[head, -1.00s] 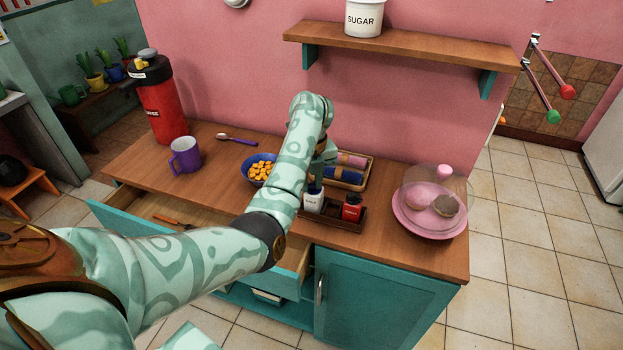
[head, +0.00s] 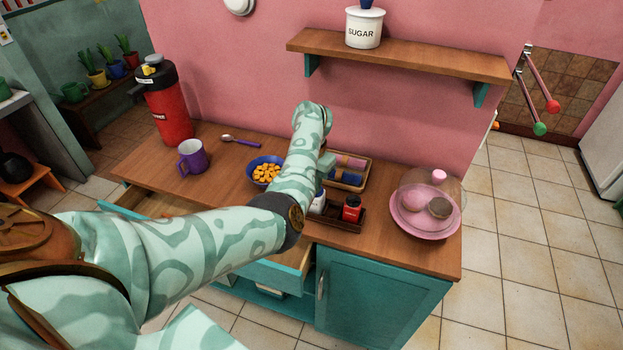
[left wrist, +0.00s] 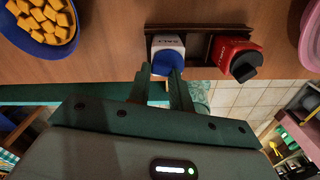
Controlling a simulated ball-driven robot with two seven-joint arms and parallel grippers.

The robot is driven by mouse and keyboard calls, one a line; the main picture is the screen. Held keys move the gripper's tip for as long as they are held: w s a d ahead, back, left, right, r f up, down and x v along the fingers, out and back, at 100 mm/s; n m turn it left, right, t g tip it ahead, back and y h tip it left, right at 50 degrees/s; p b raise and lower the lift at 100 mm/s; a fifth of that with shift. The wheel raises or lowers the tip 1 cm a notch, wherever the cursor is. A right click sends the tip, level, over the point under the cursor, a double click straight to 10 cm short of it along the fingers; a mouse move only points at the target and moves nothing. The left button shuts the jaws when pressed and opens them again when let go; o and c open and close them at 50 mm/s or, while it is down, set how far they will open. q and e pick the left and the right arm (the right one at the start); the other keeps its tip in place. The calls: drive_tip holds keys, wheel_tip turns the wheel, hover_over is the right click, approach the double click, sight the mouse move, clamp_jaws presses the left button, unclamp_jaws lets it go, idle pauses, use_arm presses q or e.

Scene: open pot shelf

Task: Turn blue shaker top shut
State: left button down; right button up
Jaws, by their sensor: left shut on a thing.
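The white salt shaker (left wrist: 165,43) has a blue top (left wrist: 168,63) and stands in the dark wooden tray (left wrist: 197,29). In the head view only a sliver of the white shaker (head: 319,204) shows beside my left arm. My left gripper (left wrist: 161,71) is shut on the blue top, with one finger on each side of it. The gripper is mostly hidden behind the arm in the head view. Whether the top sits fully down I cannot tell. My right gripper is in neither view.
A red shaker with a black top (left wrist: 238,58) stands beside the white one in the tray. A blue bowl of yellow cubes (head: 265,171), a tray of rolled cloths (head: 347,172) and a domed pink plate (head: 425,215) are nearby. A drawer (head: 282,268) stands open below.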

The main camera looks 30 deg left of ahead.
use_arm(q)
drive_tip(key=m+p, duration=0.1)
drive_tip(key=m, duration=0.2)
drive_tip(key=shift+w+a+r, duration=0.1)
drive_tip(key=shift+w, duration=0.1)
drive_tip(key=shift+m+p, duration=0.45)
drive_tip(key=shift+m, duration=0.65)
drive_tip(key=shift+w+m, duration=0.1)
drive_tip(key=shift+m, duration=0.4)
drive_tip(key=c, duration=1.2)
unclamp_jaws()
drive_tip(key=shift+c, duration=0.2)
wheel_tip(320, 180, up, 16)
drive_tip(key=p, duration=0.6)
drive_tip(key=shift+a, duration=0.1)
